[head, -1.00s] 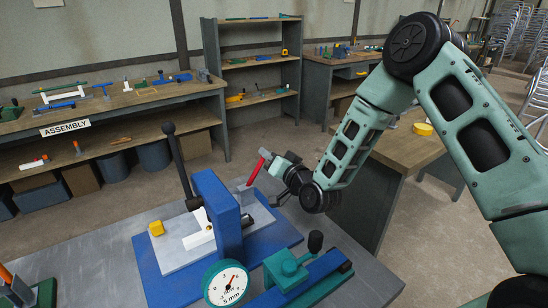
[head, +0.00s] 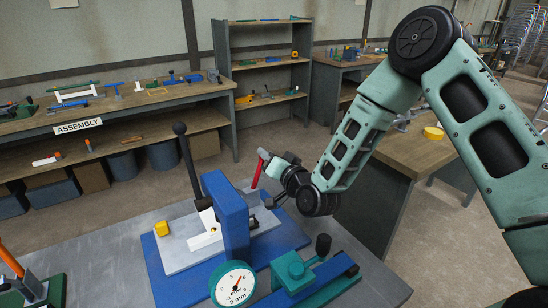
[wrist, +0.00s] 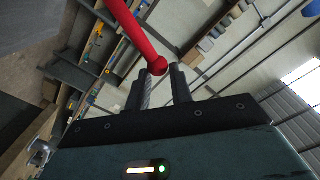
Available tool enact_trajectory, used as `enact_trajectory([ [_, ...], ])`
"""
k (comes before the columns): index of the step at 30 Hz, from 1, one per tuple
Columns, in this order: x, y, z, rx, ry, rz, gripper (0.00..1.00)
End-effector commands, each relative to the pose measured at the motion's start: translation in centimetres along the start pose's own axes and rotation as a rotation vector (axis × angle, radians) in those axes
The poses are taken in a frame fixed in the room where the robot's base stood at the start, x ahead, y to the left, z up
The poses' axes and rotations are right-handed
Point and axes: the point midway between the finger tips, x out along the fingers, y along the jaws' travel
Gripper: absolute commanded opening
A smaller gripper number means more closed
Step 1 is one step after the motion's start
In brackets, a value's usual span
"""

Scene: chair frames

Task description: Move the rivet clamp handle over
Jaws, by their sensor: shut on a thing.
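The red clamp handle (head: 257,173) rises from a grey block on the blue fixture (head: 178,284), on its far right side. It leans slightly to the right. My gripper (head: 266,157) is at the handle's upper end, reaching in from the right. In the wrist view the red handle (wrist: 133,31) runs down to a rounded end between the two fingers (wrist: 162,72), which are closed on it. The clamp's lower pivot is partly hidden behind the blue upright (head: 225,212).
A black-knobbed lever (head: 186,155) stands left of the blue upright. A dial gauge (head: 233,285) and a teal clamp (head: 293,270) are in front. A wooden bench (head: 420,150) stands to the right, behind my arm.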

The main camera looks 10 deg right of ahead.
Motion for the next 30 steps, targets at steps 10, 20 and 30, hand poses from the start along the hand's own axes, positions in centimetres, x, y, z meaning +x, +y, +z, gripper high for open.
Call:
enact_trajectory([
  [10, 0.0, -0.9, 0.3, 0.001, 0.000, -0.002, 0.09],
  [20, 0.0, -1.5, 0.8, 0.002, -0.002, -0.004, 0.09],
  [30, 0.0, -3.4, 1.9, 0.001, -0.002, -0.003, 0.09],
])
